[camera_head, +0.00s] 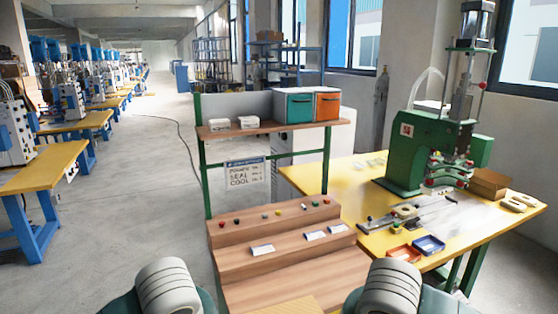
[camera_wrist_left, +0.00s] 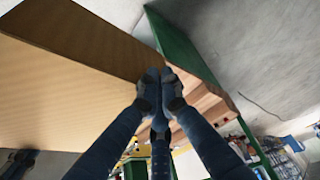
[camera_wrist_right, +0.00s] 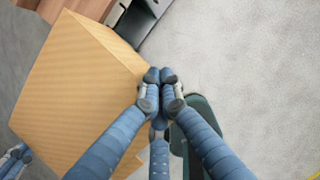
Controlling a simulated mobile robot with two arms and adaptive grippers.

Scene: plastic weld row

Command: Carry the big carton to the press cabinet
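The big carton is a plain tan box. It fills the left of the left wrist view (camera_wrist_left: 70,75) and of the right wrist view (camera_wrist_right: 80,85), and a small strip of it shows at the bottom of the head view (camera_head: 285,307). My left gripper (camera_wrist_left: 160,77) and right gripper (camera_wrist_right: 160,76) have their fingers together at opposite sides of the carton. Their fingertips look close against it, but exact contact is hard to tell. A green press (camera_head: 415,150) stands on a yellow table at the right; I cannot tell which thing is the press cabinet.
A stepped wooden bench with green posts (camera_head: 270,255) stands directly ahead, close to the carton. The yellow table (camera_head: 350,180) holds red and blue trays (camera_head: 428,244) and a small brown box (camera_head: 488,183). Open floor (camera_head: 150,200) lies to the left, before a row of workstations.

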